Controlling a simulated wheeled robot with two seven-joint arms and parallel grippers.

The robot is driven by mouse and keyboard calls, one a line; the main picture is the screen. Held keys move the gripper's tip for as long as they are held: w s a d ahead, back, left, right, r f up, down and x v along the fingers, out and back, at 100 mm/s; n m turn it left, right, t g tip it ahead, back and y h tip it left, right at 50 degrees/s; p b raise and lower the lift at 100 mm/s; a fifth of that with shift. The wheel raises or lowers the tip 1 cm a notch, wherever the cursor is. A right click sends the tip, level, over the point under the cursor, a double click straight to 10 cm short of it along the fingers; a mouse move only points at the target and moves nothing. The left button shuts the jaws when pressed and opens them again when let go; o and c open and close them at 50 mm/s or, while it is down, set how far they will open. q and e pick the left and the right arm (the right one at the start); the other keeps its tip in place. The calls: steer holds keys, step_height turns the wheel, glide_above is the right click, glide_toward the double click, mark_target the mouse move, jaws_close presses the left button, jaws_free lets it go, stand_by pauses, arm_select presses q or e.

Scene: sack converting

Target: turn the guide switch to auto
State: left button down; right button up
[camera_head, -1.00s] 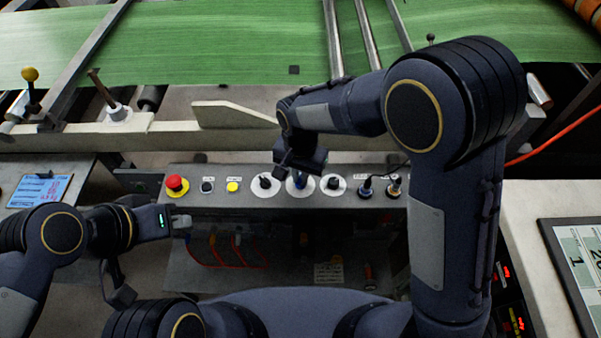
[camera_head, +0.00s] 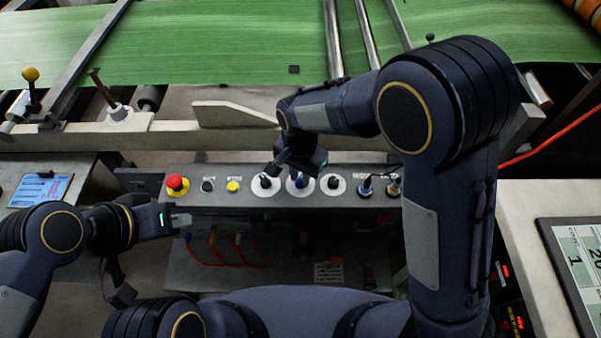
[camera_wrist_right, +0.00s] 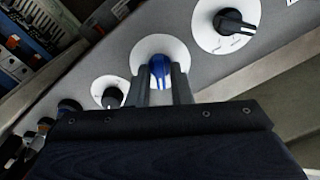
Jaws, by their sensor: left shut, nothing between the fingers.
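The guide switch is one of three rotary switches on round white plates on the grey control panel (camera_head: 220,198); their labels are too small to read. The middle rotary switch (camera_head: 298,183) has a blue knob, which also shows in the right wrist view (camera_wrist_right: 160,68). My right gripper (camera_wrist_right: 161,78) is down over this knob, one finger on each side, and looks shut on it. In the head view my right gripper (camera_head: 298,168) partly covers the switch. My left gripper (camera_head: 186,220) is shut and empty, low at the panel's left front.
Black-knobbed switches stand left (camera_head: 264,182) and right (camera_head: 333,184) of the blue one. Farther left are a yellow button (camera_head: 233,187), a black button (camera_head: 208,186) and a red mushroom button (camera_head: 177,184). Two plug-like fittings (camera_head: 378,187) sit at the right. Green web runs behind.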

mark_target(301, 179)
steer(key=shift+o, duration=1)
steer(key=shift+r, duration=3.9)
steer(key=s+d+r+y, duration=0.3)
steer(key=d+r, duration=0.2)
steer(key=d, duration=0.4)
steer(key=s+d+r+n+t, duration=0.2)
steer(key=s+d+n+t, duration=0.2)
steer(key=s+d, duration=0.7)
steer(key=s+t, duration=0.1)
steer(key=s, duration=0.3)
steer(key=shift+s+d+t+y+p, duration=0.2)
steer(key=shift+d+t+y+p, duration=0.1)
steer(key=shift+d+y, duration=0.1)
